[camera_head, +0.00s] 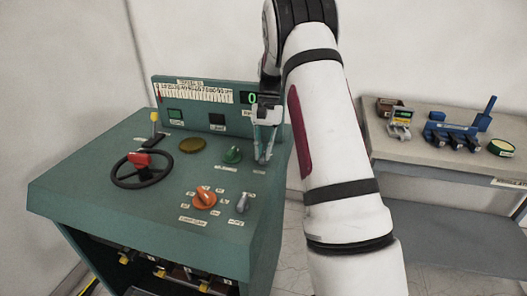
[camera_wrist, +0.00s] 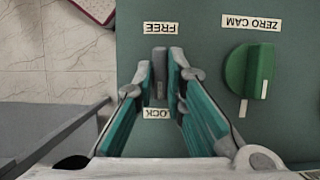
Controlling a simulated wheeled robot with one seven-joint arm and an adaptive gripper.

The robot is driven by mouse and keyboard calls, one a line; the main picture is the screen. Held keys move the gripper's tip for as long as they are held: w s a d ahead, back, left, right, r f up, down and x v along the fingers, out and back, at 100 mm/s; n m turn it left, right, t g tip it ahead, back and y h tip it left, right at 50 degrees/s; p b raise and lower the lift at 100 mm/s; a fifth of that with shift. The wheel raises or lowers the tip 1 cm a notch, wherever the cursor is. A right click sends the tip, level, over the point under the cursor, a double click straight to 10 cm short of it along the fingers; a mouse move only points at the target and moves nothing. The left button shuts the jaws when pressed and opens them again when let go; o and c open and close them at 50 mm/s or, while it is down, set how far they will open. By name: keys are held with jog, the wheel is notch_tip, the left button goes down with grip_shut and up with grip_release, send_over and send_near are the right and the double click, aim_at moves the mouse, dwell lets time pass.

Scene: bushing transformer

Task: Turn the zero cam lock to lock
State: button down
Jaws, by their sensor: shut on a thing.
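The zero cam lock is a small grey lever (camera_wrist: 160,88) on the green console. In the wrist view it stands between a FREE label (camera_wrist: 160,28) and a LOCK label (camera_wrist: 157,113), both upside down. My gripper (camera_wrist: 160,72) has its two teal fingers on either side of the lever, shut on it. In the head view my gripper (camera_head: 264,150) reaches down to the console's right rear part, and its fingers largely hide the lever. Which way the lever is set is hard to tell.
A green knob (camera_wrist: 248,80) by the ZERO CAM label (camera_wrist: 252,23) is close beside my gripper. The console also carries an orange knob (camera_head: 204,200), a grey switch (camera_head: 242,204) and a black handwheel (camera_head: 139,171). A side table (camera_head: 440,158) with tools stands at right.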

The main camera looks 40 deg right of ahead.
aim_at(263, 154)
jog(key=c, duration=1.6)
grip_release()
jog(key=shift+c, duration=0.2)
notch_tip(263, 154, up, 10)
